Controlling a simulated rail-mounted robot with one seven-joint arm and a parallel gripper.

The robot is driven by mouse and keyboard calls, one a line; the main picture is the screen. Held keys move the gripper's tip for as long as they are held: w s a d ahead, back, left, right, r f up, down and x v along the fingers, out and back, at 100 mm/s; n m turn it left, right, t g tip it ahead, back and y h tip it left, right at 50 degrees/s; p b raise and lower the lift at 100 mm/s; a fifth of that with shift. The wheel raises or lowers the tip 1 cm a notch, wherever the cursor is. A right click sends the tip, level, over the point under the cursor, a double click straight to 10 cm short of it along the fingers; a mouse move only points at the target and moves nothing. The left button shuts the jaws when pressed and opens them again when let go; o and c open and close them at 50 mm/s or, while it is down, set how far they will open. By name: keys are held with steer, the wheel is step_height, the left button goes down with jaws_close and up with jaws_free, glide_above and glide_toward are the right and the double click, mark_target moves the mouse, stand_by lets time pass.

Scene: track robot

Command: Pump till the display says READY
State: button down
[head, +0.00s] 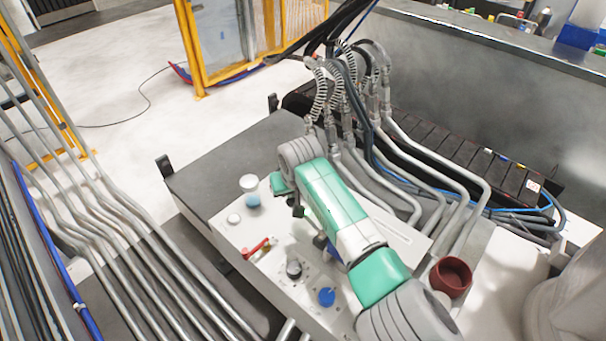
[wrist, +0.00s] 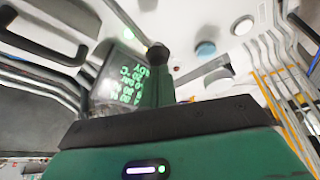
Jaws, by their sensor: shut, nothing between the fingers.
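My gripper (head: 297,208) is over the pale panel (head: 225,236) in the head view, its dark end low near the panel's middle. Its fingers are together and hold nothing. In the wrist view a dark display (wrist: 112,85) with green text stands at left centre, tilted and upside down. One line seems to end in "DY"; the rest is hard to read and its lower part is hidden. A green post with a rounded dark tip (wrist: 158,54) overlaps the display's edge; I cannot tell whether it is a pump handle. The arm hides part of the panel in the head view.
A dark red cup (head: 451,277) is at right. Grey pipes (head: 424,160) run behind the arm.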

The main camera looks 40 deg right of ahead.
step_height(320, 180, up, 6)
steer(key=p, duration=0.5)
steer(key=shift+f, duration=0.1)
